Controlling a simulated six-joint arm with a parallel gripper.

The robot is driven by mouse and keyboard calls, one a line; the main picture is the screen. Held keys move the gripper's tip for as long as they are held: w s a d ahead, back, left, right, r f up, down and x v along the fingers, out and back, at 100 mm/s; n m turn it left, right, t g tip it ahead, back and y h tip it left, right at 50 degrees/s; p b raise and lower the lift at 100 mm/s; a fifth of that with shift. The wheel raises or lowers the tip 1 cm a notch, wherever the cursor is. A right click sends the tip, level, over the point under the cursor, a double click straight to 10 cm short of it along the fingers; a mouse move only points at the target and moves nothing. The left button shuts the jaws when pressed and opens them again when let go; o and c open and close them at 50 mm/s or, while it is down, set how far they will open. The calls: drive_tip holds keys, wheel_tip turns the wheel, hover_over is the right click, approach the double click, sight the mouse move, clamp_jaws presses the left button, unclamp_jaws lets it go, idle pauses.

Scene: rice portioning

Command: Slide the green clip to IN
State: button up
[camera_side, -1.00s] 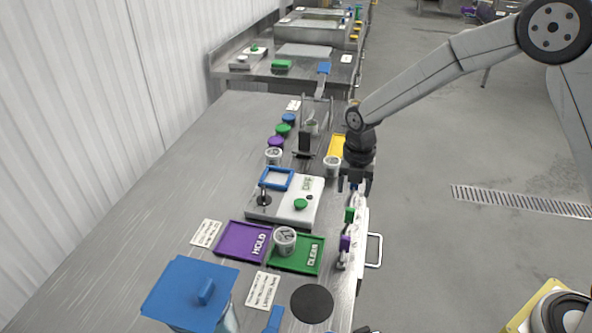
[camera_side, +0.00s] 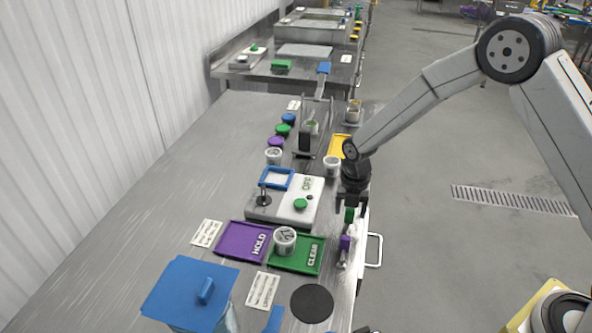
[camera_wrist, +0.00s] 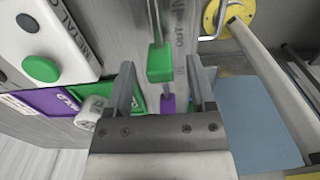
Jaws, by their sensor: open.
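The green clip (camera_side: 349,215) sits on a rail along the table's right edge, and in the wrist view it is a green block (camera_wrist: 160,62). The purple clip (camera_side: 345,243) is nearer on the same rail and shows lower in the wrist view (camera_wrist: 168,103). My gripper (camera_side: 350,207) is open at the green clip. In the wrist view its two fingers (camera_wrist: 160,85) stand one on each side of the green clip, with gaps showing.
The purple HOLD tray (camera_side: 232,250) and green CLEAR tray (camera_side: 285,267) lie left of the rail, with a white cup (camera_side: 285,241) on the CLEAR tray. A white control box (camera_side: 262,212) with a green button stands behind them. A handle (camera_side: 379,250) juts from the edge.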

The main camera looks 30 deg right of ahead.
drive_tip(key=shift+f, duration=0.4)
clamp_jaws()
idle(1.3)
